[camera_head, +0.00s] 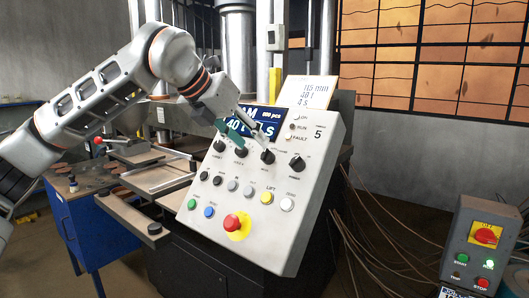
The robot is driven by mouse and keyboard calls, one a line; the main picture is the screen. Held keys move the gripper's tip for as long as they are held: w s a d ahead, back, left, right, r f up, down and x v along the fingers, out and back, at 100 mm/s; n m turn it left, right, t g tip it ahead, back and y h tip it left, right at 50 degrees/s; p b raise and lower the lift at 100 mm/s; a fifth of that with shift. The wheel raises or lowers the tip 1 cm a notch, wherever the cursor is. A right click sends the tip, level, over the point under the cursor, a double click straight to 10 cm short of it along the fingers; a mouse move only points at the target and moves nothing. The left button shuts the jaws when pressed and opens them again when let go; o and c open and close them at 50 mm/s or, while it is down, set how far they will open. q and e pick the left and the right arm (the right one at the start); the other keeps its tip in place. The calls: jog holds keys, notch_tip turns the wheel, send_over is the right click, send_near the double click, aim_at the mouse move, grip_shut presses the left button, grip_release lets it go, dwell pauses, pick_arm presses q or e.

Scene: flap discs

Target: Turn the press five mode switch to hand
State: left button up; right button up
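The tilted grey control panel (305,215) carries the number 5 near its upper right edge. Below its display (270,115) is a row of black rotary knobs. The third knob from the left (267,157) seems to be the mode switch; its label and pointer direction are too small to read surely. My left gripper (257,143) reaches down from the upper left, with its fingers in front of the panel just above this knob. Whether they touch it, and whether they are open or shut, I cannot tell. My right gripper is out of view.
Another rotary knob (297,163) is close on the right. Below are several push buttons and a red emergency stop (232,222) on yellow. A white card (306,92) stands behind the panel top. A separate switch box (485,245) stands at lower right, a blue cabinet (100,225) at left.

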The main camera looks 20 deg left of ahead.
aim_at(263, 154)
pick_arm(q)
jog(key=x, duration=0.6)
jog(key=shift+w+d+f+p, duration=0.15)
jog(key=shift+d+f+p, duration=0.05)
jog(key=shift+f+p, duration=0.1)
jog(key=c, duration=1.1)
